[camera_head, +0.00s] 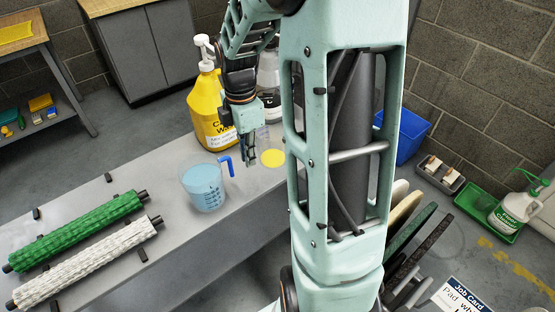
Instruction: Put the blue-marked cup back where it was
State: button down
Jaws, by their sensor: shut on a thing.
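My gripper (248,160) points down over the back part of the grey bench, to the right of the jug. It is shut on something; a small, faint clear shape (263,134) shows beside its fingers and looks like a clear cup. I cannot make out a blue mark on it. A clear measuring jug (205,188) with a blue handle, dark markings and light blue liquid stands upright on the bench, apart from the fingers. A flat yellow disc (272,158) lies on the bench just right of my gripper.
A yellow pump bottle (208,115) and a clear bottle (269,75) stand behind the gripper. Green (75,232) and white (85,262) rollers lie at the bench's left. My arm hides the bench's right part. A blue bin (408,137) and green tray (480,215) are beyond.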

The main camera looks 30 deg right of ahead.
jog(key=shift+w+d+f+b, duration=0.5)
jog(key=shift+w+d+f, duration=1)
jog(key=shift+f, duration=0.6)
jog(key=shift+w+d+f+b, duration=0.45)
jog(key=shift+w+d+f, duration=0.8)
jog(key=shift+d+f, duration=0.65)
jog(key=shift+w+d+f+b, duration=0.5)
jog(key=shift+w+d+f, duration=0.95)
jog(key=shift+f, duration=0.8)
jog(key=shift+f, duration=0.15)
jog(key=c, duration=2)
grip_release()
jog(key=shift+c, duration=0.2)
notch_tip(320, 180, up, 12)
jog(key=p, duration=0.2)
jog(key=shift+r, duration=0.2)
